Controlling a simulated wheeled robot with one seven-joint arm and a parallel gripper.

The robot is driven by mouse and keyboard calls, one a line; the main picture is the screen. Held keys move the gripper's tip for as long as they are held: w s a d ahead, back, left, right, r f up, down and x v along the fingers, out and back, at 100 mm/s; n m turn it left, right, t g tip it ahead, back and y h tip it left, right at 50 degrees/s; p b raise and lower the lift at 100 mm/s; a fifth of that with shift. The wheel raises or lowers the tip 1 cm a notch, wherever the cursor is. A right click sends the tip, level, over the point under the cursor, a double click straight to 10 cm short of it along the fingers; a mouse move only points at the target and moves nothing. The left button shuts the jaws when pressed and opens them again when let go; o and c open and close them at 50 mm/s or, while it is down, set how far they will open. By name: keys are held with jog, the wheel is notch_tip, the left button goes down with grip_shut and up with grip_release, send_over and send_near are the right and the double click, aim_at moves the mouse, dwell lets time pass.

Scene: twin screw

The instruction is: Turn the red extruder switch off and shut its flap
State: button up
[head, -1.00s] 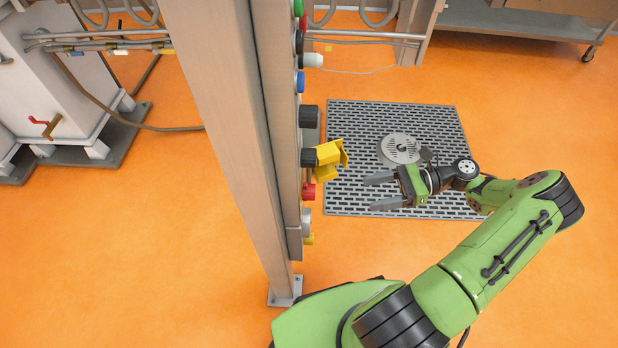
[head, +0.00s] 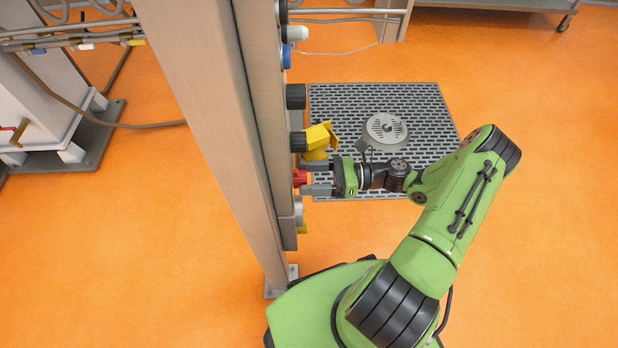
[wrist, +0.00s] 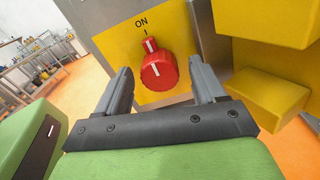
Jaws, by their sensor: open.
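The red switch (wrist: 159,72) shows in the wrist view on a yellow plate (wrist: 112,45) marked "ON", with its white line pointing up toward that mark. It also shows in the head view (head: 299,178) on the side of the steel post. The yellow flap (head: 319,137) stands out from the panel just above the switch in the head view, swung open. In the wrist view the flap (wrist: 265,60) fills the right side. My gripper (head: 318,178) is open, its two fingers pointing at the switch. In the wrist view the fingers (wrist: 160,90) lie to either side of the knob; contact cannot be told.
The steel post (head: 205,110) carries several other knobs, including a black one (head: 296,96) and a blue one (head: 286,56). A floor grate (head: 420,110) lies behind my arm.

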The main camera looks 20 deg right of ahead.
jog(key=shift+a, duration=0.25)
jog(key=shift+c, duration=0.4)
jog(key=c, duration=1)
